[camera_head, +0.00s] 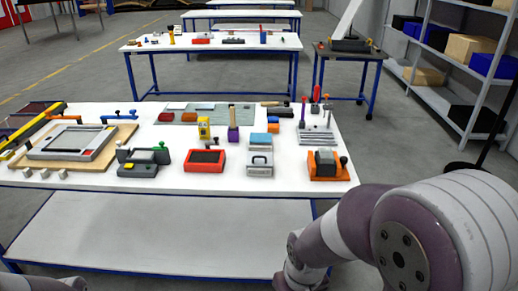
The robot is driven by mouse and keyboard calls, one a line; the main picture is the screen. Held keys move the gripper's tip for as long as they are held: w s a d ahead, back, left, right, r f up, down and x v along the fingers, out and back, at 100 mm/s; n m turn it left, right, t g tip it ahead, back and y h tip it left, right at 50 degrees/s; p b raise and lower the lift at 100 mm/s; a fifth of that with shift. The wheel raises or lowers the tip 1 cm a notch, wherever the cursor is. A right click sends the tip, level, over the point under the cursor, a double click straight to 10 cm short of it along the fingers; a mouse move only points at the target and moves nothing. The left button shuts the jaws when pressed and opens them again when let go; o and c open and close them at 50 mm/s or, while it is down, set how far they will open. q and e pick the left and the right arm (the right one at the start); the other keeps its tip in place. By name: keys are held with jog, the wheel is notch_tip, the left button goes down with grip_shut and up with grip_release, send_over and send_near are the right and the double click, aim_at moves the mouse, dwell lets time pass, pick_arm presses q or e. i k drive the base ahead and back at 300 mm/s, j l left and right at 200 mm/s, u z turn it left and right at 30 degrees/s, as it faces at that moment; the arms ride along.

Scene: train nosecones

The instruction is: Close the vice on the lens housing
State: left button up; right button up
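An orange vice (316,174) stands at the front right of the white table. A dark grey-green block, which looks like the lens housing (324,157), sits in it between the jaws. A dark round knob or handle (343,161) shows at the vice's right side. I cannot tell at this size whether the jaws touch the block. My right arm fills the lower right of the head view, but its gripper is out of frame. Only a small piece of my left arm shows at the bottom left edge, and its gripper is not seen.
Left of the vice stand a small grey-white case (260,164), a red tray (205,160) and a dark grey device (138,169). A wooden board with a frame (72,142) is at left. The table's front edge is close to the vice.

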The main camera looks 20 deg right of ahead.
aim_at(344, 160)
jog(key=i+l+u, duration=0.15)
jog(key=l+u, duration=1.35)
jog(key=k+l+u, duration=0.15)
jog(key=l+u, duration=0.35)
